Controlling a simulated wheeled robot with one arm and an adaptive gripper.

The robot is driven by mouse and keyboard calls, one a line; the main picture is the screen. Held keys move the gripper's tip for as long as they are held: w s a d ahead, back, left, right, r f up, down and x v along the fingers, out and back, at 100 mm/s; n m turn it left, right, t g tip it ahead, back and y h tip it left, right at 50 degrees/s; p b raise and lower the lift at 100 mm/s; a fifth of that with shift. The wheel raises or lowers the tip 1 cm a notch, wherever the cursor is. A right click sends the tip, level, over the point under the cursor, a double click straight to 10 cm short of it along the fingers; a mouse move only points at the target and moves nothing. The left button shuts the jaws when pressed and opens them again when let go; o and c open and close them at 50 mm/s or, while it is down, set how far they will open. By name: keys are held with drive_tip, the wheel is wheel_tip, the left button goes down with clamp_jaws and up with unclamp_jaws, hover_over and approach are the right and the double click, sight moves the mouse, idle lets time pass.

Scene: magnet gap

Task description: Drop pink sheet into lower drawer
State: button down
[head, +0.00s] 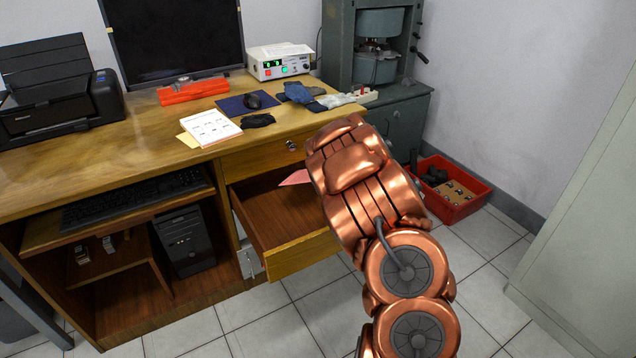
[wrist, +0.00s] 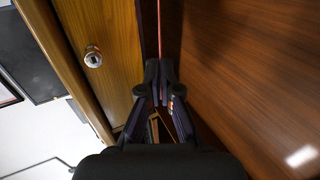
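The pink sheet (head: 295,178) shows in the head view as a small pink corner over the back of the open lower drawer (head: 303,252). My arm hides the rest of it. In the wrist view my gripper (wrist: 160,72) has its dark fingers close together, and the pink sheet (wrist: 159,30) shows edge-on as a thin line running up from between them. The drawer's brown inside (wrist: 250,70) fills the right of the wrist view. The sheet is above or within the drawer opening; I cannot tell its exact height. My fingers are hidden in the head view.
The closed upper drawer (head: 265,156) with its round lock (wrist: 93,56) is just beside my gripper. The desktop (head: 150,135) above holds a printer, papers, a mouse and gloves. A red bin (head: 455,207) stands on the floor at right.

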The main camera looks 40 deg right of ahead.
drive_tip(key=shift+w+d+f+b, duration=0.2)
drive_tip(key=shift+f, duration=0.4)
drive_tip(key=shift+w+d+f+b, duration=0.15)
drive_tip(key=shift+f+b, duration=0.1)
drive_tip(key=shift+f, duration=0.35)
drive_tip(key=shift+w+d+f+b, duration=0.2)
drive_tip(key=shift+f, duration=0.4)
drive_tip(key=shift+f+b, duration=0.4)
drive_tip(key=shift+f, duration=0.25)
drive_tip(key=c, duration=1.9)
unclamp_jaws()
drive_tip(key=o, duration=0.6)
drive_tip(key=shift+r, duration=0.1)
